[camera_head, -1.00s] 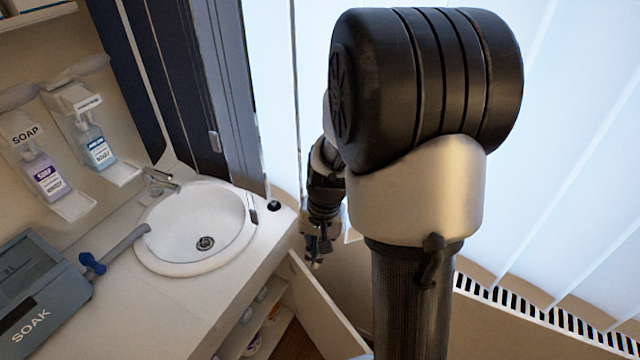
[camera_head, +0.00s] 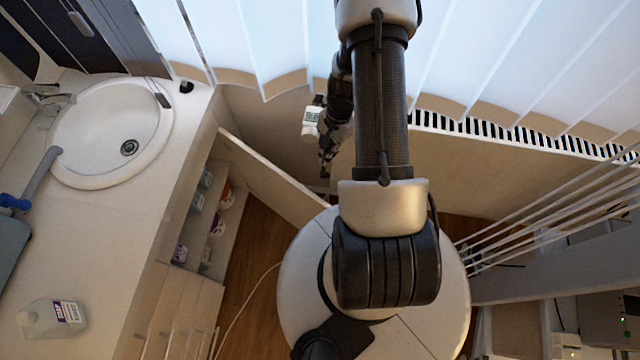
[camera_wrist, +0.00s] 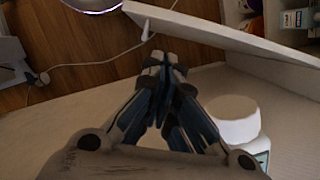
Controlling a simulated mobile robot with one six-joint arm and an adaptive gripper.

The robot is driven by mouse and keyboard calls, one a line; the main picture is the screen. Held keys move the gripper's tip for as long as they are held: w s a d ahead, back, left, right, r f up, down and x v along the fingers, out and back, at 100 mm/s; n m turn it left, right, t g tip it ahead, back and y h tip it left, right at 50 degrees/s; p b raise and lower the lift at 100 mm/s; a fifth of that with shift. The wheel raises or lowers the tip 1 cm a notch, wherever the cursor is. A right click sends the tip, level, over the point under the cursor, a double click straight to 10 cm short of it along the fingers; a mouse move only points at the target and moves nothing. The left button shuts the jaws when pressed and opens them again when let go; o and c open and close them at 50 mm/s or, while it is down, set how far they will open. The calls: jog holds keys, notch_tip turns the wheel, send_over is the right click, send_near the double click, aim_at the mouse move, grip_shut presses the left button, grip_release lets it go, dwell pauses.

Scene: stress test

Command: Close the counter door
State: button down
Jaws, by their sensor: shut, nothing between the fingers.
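The counter door (camera_head: 275,180) stands open, swung out from the cabinet under the sink counter, its upper edge slanting toward my base. In the wrist view the door (camera_wrist: 235,38) is a pale panel across the upper right, with a small knob (camera_wrist: 146,31) near its left end. My gripper (camera_head: 326,170) is on the window side of the door, away from the cabinet opening. Its fingers are shut and empty. In the wrist view the gripper's fingertips (camera_wrist: 163,62) are just below the knob; I cannot tell whether they touch the door.
A white bottle (camera_head: 312,121) stands beside my gripper, near the window wall. The open cabinet shelves (camera_head: 207,215) hold several containers. The sink (camera_head: 112,132) and a clear bottle (camera_head: 52,318) are on the counter. A cable (camera_head: 243,308) lies on the wooden floor.

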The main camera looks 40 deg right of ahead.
jog(key=w+b+x, duration=0.1)
jog(key=b+x, duration=0.4)
jog(key=x, duration=1.1)
jog(key=shift+s+f+b, duration=0.3)
jog(key=shift+s, duration=0.2)
